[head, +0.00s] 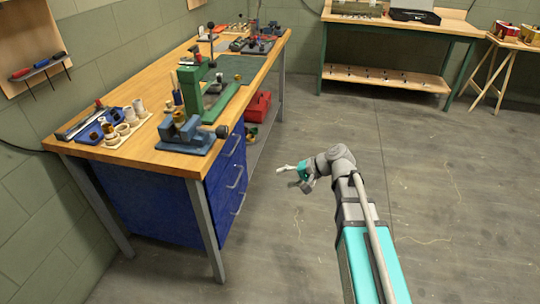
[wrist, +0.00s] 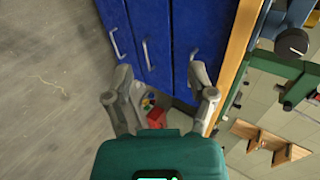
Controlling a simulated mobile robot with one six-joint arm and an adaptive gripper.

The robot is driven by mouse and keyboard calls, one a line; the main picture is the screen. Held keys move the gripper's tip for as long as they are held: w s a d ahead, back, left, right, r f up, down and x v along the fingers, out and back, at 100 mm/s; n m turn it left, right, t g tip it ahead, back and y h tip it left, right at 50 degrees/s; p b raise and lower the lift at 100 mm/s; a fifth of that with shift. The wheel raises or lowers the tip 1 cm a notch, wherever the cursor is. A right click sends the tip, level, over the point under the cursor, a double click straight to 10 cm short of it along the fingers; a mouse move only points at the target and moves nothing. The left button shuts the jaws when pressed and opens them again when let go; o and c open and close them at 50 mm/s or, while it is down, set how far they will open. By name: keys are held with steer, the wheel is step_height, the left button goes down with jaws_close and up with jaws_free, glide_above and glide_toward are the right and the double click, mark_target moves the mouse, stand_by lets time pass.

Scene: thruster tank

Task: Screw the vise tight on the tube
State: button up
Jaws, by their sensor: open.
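A blue-grey vise (head: 190,137) stands on the workbench near its front end. Its dark screw end (head: 222,131) points right past the bench edge. In the wrist view, the dark round knob (wrist: 292,43) shows at the upper right. My gripper (head: 287,175) is open and empty, in the air to the right of the bench and apart from the vise. Its spread fingers (wrist: 163,92) face the blue drawers.
A green press (head: 195,90) stands just behind the vise. Pale rings and cylinders (head: 122,128) and a blue tool tray (head: 88,124) are on the left. Blue drawers with handles (head: 234,176) are under the bench. A red box (head: 258,106) sits on the lower shelf. The floor (head: 440,180) is clear.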

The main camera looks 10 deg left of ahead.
steer(key=s+d+f+h, duration=0.2)
steer(key=s+d+h, duration=0.1)
steer(key=d, duration=0.4)
steer(key=s+d+f+n+h, duration=0.1)
steer(key=s+d+f+h, duration=0.2)
steer(key=d, duration=0.4)
steer(key=s+d+f+g+h, duration=0.1)
steer(key=s+d+h, duration=0.3)
steer(key=d, duration=0.4)
steer(key=shift+s+f+h, duration=0.3)
steer(key=shift+f+h, duration=0.1)
steer(key=shift+f, duration=0.5)
steer(key=shift+c, duration=1)
